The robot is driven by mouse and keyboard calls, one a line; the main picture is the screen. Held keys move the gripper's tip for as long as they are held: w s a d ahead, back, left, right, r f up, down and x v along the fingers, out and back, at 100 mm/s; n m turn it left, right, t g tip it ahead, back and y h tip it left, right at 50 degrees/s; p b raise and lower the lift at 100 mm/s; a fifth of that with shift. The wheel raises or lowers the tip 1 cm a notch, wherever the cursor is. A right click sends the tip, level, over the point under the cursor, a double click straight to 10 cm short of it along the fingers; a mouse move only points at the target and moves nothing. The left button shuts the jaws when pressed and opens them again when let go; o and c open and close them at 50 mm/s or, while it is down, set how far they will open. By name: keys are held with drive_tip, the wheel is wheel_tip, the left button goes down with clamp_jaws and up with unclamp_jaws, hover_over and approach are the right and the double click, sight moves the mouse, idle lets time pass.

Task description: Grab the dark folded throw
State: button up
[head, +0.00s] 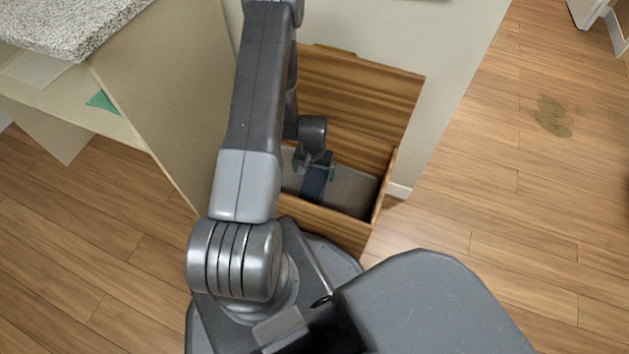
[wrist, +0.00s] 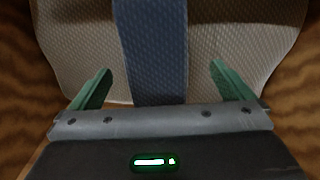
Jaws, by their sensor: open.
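The dark folded throw (head: 314,185) shows as a narrow navy strip inside an open wooden chest. In the wrist view the throw (wrist: 152,40) is textured dark blue and runs up the middle, lying across a pale textured cloth (wrist: 85,45). My gripper (head: 314,168) is inside the chest, over the throw. In the wrist view the green fingers of my gripper (wrist: 160,70) are spread, one on each side of the throw, with gaps between. The near end of the throw is hidden by the gripper body.
The wooden chest (head: 325,221) has its lid (head: 375,90) raised against a pale wall. Its side walls stand close around my gripper. A shelf unit (head: 150,100) with a speckled top stands at the left.

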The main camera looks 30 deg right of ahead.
sight(315, 176)
wheel_tip(315, 176, down, 5)
drive_tip(key=shift+d+b, duration=0.15)
drive_tip(key=shift+b, duration=0.7)
drive_tip(key=shift+c, duration=0.2)
drive_tip(key=shift+r, duration=0.15)
drive_tip(key=c, duration=0.9)
